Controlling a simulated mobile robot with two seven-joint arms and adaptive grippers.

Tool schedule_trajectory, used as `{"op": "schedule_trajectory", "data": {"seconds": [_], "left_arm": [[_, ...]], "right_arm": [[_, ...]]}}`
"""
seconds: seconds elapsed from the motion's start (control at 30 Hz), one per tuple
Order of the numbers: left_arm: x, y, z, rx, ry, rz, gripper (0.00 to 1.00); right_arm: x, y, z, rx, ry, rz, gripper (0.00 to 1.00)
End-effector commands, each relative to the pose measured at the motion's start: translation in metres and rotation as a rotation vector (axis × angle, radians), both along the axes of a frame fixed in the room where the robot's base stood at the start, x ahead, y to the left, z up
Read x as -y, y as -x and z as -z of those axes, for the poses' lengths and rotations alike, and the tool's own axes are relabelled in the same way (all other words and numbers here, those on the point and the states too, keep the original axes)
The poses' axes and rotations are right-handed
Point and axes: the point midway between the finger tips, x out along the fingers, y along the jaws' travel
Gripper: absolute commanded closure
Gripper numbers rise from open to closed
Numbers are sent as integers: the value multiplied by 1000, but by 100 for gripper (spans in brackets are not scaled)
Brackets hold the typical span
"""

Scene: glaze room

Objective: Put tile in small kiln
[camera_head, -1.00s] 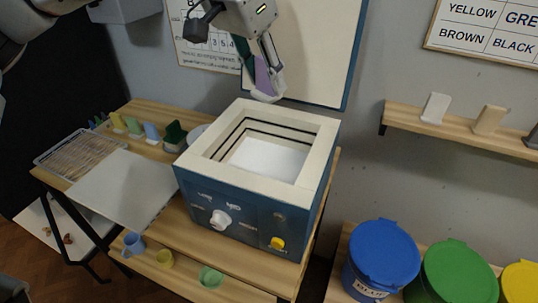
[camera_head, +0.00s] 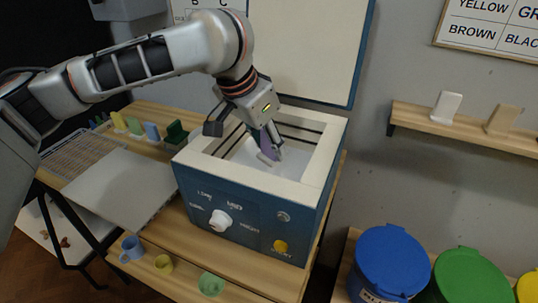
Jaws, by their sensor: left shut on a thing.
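The small kiln (camera_head: 250,183) is a blue box with a cream rim and an open top, standing on the wooden table. My left gripper (camera_head: 270,157) reaches down into the kiln's opening from the upper left. Whether the tile touches the floor I cannot tell. The fingers hide part of the tile. My right gripper is not in view.
A grey board (camera_head: 122,188) and a wire rack (camera_head: 80,155) lie left of the kiln, with coloured tiles in stands behind. Cups stand on the lower shelf. Lidded buckets, blue (camera_head: 388,262) and green (camera_head: 466,278), are at right. A wall shelf (camera_head: 470,131) holds tiles.

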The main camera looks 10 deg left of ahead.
Motion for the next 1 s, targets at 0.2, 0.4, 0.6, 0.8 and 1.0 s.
{"op": "schedule_trajectory", "data": {"seconds": [0.2,0.4,0.6,0.8,1.0], "left_arm": [[0,0,30,-3,1,0,90],[0,0,28,0,0,-1,90],[0,-1,26,2,0,-2,90],[0,-1,25,4,0,-3,90],[0,-1,25,6,1,-4,90]], "right_arm": [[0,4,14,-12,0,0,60],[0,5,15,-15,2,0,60],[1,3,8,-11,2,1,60],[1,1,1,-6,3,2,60],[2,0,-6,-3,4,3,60]]}}
